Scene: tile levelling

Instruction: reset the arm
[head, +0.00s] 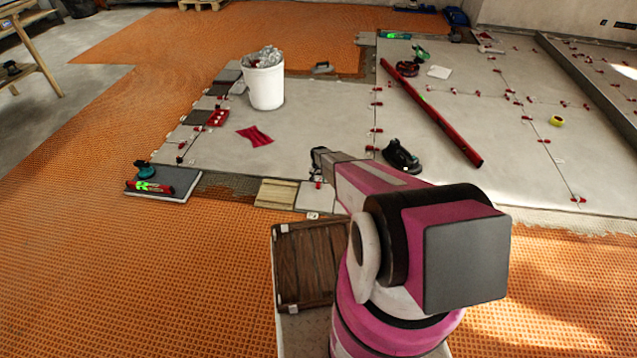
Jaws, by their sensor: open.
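My gripper (318,163) shows small at the far end of my pink and white arm, seen from behind. It is open, and I see nothing held in it. It hovers in the picture over the near edge of the grey tiled floor (330,115), close to a small red levelling piece (318,184). Whether it touches anything there cannot be told. My arm reaches forward and slightly left, and it hides part of the floor behind it.
A white bucket (265,88) with clear bags stands on the tiles. A red cloth (255,136) lies nearby. A black suction lifter (401,157) and a long red level (430,112) lie to the right. A loose tile (180,188) carries tools at left. Orange matting (110,270) is clear.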

